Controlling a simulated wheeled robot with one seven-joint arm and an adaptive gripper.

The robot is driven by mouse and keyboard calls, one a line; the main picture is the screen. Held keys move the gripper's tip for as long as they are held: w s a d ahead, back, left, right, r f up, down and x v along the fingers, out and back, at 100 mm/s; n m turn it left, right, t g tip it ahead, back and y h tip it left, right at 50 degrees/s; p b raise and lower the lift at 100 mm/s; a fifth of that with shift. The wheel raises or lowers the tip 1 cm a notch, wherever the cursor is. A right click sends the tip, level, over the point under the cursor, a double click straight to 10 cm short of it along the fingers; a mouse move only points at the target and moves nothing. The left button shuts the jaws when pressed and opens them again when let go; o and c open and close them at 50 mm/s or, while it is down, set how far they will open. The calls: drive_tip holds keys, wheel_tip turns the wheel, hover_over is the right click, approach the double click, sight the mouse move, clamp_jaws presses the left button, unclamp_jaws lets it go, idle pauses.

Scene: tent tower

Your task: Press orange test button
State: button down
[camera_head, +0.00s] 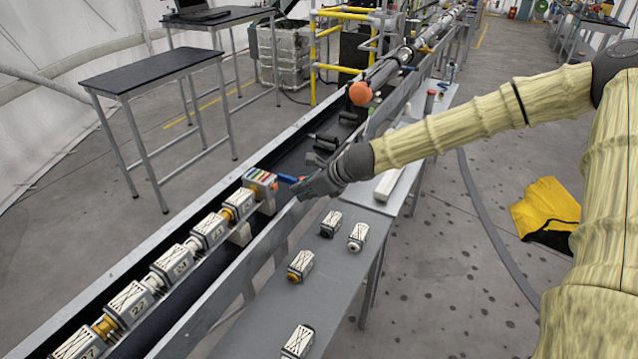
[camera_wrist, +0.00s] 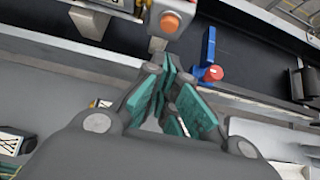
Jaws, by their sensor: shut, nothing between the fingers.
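The orange test button (camera_wrist: 170,22) shows at the top of the wrist view, on the face of a small grey box. In the head view this looks like the box with coloured stripes (camera_head: 259,180) at the end of a row of modules, its orange button (camera_head: 274,186) facing my gripper. My gripper (camera_head: 304,188) is shut and empty, just right of the box. In the wrist view my gripper's green-padded fingers (camera_wrist: 172,78) point up toward the button, with a gap that I cannot measure. A blue lever (camera_wrist: 208,47) with a red knob (camera_wrist: 213,74) stands right of the button.
White numbered modules (camera_head: 172,264) line the conveyor trough to the left. Several loose modules (camera_head: 301,265) lie on the grey side table (camera_head: 262,318). A metal rail (camera_head: 262,246) runs between trough and table. A black-topped table (camera_head: 150,70) stands beyond.

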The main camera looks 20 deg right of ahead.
drive_tip(key=v, duration=0.7)
drive_tip(key=shift+p, duration=0.45)
idle(0.7)
